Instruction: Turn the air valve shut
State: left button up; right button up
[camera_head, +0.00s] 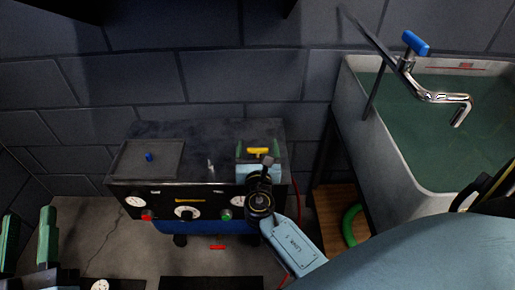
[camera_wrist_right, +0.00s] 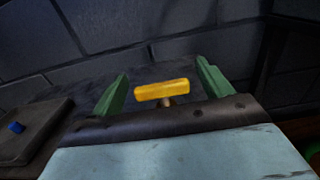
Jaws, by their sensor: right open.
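The air valve's yellow handle (camera_head: 258,151) stands at the back right of the top of a dark box-shaped unit. It lies crosswise in the head view. In the right wrist view the yellow handle (camera_wrist_right: 167,91) sits on a short stem between the two green fingers. My right gripper (camera_wrist_right: 162,85) is open, with a finger apart on each side of the handle. In the head view my right gripper (camera_head: 258,155) is over the unit's right end, partly hidden by its own wrist. My left gripper (camera_head: 29,240) is open and empty at the lower left.
The unit's front (camera_head: 170,198) carries gauges and a dial; a dark tray-like plate (camera_head: 146,160) with a blue knob (camera_head: 149,157) is on its left top. A water-filled sink (camera_head: 400,165) with a blue-handled tap (camera_head: 415,44) stands right. A block wall (camera_head: 210,75) is close behind.

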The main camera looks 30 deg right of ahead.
jog(key=c, duration=1)
